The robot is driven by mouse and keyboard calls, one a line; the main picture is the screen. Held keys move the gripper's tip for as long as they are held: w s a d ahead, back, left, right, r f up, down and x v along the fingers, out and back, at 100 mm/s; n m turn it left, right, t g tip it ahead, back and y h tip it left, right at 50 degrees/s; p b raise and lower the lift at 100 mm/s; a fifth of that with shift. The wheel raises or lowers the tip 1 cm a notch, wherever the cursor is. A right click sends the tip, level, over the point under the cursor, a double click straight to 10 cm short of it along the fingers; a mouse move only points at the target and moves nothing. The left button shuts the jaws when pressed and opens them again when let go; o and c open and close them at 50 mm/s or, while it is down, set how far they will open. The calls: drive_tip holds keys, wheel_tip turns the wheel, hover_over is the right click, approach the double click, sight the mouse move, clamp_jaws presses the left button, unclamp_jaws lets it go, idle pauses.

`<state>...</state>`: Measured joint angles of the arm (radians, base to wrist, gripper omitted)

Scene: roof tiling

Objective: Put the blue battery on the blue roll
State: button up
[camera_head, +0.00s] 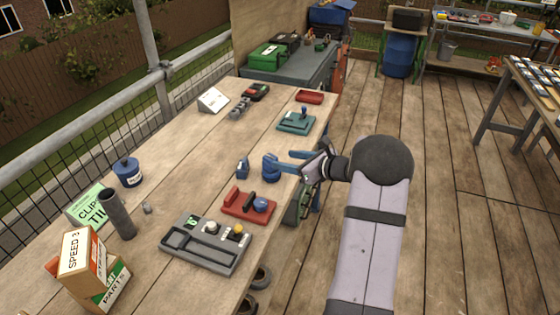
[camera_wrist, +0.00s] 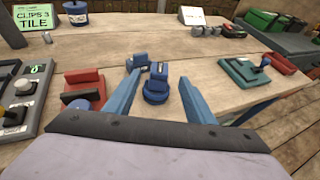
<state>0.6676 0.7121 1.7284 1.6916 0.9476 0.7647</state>
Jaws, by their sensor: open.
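A small upright blue block, which looks like the blue battery (camera_head: 243,167), stands on the wooden table. It also shows in the wrist view (camera_wrist: 137,62), just behind and left of the blue roll. The blue roll (camera_head: 270,166) is a larger, rounded blue thing nearer my gripper, and it shows in the wrist view (camera_wrist: 156,88). My gripper (camera_head: 282,162) is open, with its blue fingers low over the table edge. In the wrist view the roll appears between the fingers (camera_wrist: 158,78); I cannot tell whether they touch it. Nothing is held.
A red tray (camera_head: 236,209) and a grey tray (camera_head: 207,262) lie on the near side. A teal tray (camera_head: 291,128) and a red tray (camera_head: 310,97) lie farther up the table. Boxes, a dark cylinder (camera_head: 117,215) and a blue pot (camera_head: 128,174) stand at left. The table's middle is clear.

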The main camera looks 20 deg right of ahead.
drive_tip(key=v, duration=0.6)
drive_tip(key=shift+s+b, duration=0.25)
drive_tip(key=shift+b, duration=0.15)
drive_tip(key=shift+r, duration=0.1)
